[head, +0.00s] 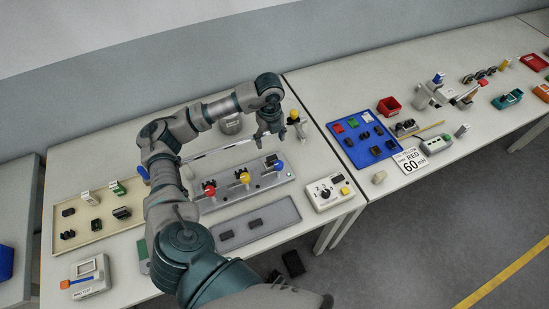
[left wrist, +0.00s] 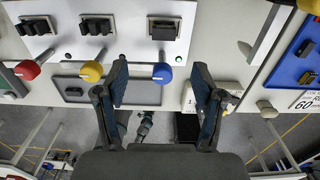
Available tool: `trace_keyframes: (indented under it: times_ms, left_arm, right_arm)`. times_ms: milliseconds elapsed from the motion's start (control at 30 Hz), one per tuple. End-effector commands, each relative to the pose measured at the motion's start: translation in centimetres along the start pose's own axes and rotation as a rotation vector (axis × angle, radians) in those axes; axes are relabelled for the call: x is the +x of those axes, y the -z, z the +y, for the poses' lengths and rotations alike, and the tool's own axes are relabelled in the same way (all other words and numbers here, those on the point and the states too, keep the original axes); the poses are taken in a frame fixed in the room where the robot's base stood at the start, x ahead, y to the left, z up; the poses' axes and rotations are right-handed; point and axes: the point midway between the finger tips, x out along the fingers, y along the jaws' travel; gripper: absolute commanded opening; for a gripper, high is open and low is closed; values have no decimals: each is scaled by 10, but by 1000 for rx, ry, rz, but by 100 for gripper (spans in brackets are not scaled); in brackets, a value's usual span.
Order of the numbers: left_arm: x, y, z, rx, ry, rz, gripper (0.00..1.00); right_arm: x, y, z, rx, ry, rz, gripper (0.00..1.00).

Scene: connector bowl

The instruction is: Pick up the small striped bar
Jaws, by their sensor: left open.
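No small bar with clear stripes can be made out for certain. A thin white bar with dark ends (head: 220,148) lies behind the lever panel in the head view, partly hidden by my left arm; I cannot tell if it is striped. My left gripper (head: 268,134) is above the back right of the lever panel, pointing down. In the left wrist view its two fingers (left wrist: 163,88) are spread wide with nothing between them. My right gripper is not in view.
The lever panel (head: 268,179) has red, yellow and blue knobs. A grey tray (head: 285,213) and a dial box (head: 325,194) are in front of it. A beige tray (head: 75,240) is at left. A blue tray (head: 375,156) is on the right table, past a gap.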

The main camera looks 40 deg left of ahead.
Motion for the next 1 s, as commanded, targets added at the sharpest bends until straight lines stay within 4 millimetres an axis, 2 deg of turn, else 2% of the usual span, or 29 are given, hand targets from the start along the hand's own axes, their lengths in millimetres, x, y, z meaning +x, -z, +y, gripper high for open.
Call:
trace_keyframes:
  times_ms: [33,133,433,700,967,1000]
  left_arm:
    - [12,0,1,0,-5,2,69]
    - [32,1,0,2,-2,2,69]
    - [58,4,-3,4,0,0,69]
    - [98,3,-6,3,0,2,69]
    - [103,2,-6,3,3,2,69]
    - [103,2,-6,3,3,2,66]
  right_arm:
    - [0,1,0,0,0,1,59]
    - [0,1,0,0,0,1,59]
    - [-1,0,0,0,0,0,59]
    - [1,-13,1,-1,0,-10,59]
    - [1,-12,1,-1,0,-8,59]
    - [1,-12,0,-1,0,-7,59]
